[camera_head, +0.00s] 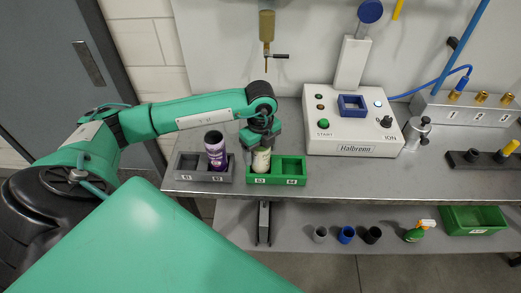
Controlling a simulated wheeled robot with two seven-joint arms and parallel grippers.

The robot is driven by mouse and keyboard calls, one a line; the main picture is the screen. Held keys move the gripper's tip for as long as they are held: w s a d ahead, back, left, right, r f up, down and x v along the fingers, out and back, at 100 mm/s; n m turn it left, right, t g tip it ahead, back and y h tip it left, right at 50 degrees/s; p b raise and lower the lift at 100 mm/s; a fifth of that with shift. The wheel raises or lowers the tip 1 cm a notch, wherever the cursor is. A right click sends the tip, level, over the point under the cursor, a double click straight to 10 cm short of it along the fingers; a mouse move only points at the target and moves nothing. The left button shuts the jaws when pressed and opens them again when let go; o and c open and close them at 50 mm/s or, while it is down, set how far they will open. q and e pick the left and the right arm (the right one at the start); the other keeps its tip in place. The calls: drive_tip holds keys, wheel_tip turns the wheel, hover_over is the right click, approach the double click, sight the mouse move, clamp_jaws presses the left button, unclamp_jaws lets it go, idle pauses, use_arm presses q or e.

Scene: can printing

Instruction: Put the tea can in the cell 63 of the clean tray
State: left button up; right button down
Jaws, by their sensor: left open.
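A pale cream and green can (261,160), likely the tea can, stands upright in the left cell of the green tray (290,181). That tray has two cells, and its right one is empty. The labels on its front are too small to read surely. My left gripper (261,146) points down right above the pale can, at its top. It is open, and its fingertips are hard to make out against the can. My right gripper is not in view.
A grey tray (188,177) beside the green one holds a purple can (215,150), leaning slightly, in its right cell. A white Halbrenn machine (353,130) stands right of the trays. A nozzle (267,30) hangs from the wall above. The bench front is clear right of the trays.

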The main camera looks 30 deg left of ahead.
use_arm(q)
wheel_tip(320, 180, up, 11)
drive_tip(key=b, duration=0.3)
drive_tip(key=shift+r+b, duration=0.15)
drive_tip(key=shift+b, duration=0.25)
drive_tip(key=shift+r, duration=0.5)
